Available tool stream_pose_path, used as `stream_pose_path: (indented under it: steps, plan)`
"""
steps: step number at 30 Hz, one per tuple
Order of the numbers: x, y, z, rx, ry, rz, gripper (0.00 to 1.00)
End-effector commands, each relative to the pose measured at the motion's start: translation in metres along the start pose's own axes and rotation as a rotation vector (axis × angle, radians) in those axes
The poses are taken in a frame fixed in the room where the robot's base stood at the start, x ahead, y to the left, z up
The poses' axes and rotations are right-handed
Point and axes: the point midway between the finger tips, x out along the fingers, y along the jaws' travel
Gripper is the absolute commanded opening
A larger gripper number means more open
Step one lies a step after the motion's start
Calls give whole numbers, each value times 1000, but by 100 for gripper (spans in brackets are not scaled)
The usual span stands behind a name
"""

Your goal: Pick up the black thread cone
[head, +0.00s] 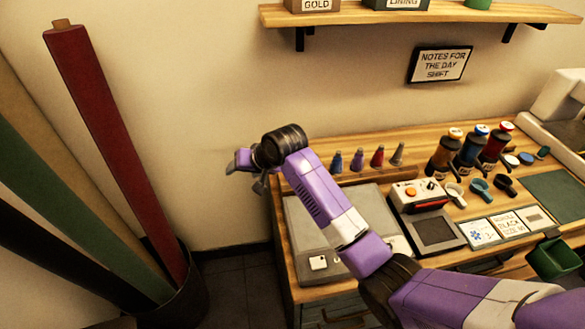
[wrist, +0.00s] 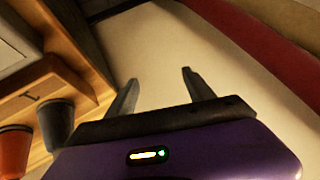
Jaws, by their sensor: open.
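In the head view no black cone shows clearly; my arm covers part of the table's left back.
Blue (head: 337,162), purple (head: 357,160), red (head: 377,156) and grey (head: 398,154) cones stand in a row at the back. A wall shelf (head: 420,16) is above. Fabric rolls (head: 115,150) stand at far left.

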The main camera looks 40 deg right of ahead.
Motion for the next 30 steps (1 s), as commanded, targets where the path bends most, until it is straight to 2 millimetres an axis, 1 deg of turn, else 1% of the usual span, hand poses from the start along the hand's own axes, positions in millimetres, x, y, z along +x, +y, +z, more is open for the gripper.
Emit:
stream_pose_path:
  steps: [1,3,5,6,8,9,10,11,13,15,18,20,24,30]
  plan:
    - [-8,10,-20,16,-36,46,62]
    - [-19,25,-38,47,-98,115,62]
    - [-32,38,-53,75,-147,177,62]
    - [-41,48,-62,95,-177,219,62]
    - [-57,60,-75,124,-217,280,62]
    - [-68,69,-82,146,-242,320,62]
    - [-76,75,-86,162,-265,351,62]
    - [-83,81,-85,182,-292,382,62]
    - [-93,92,-73,228,-360,444,62]
    - [-100,98,-61,262,-413,487,62]
    - [-106,104,-52,291,-456,525,62]
    - [-104,106,-47,298,-468,535,62]
    - [-94,112,-38,301,-475,539,62]
    - [-82,117,-32,300,-473,539,62]
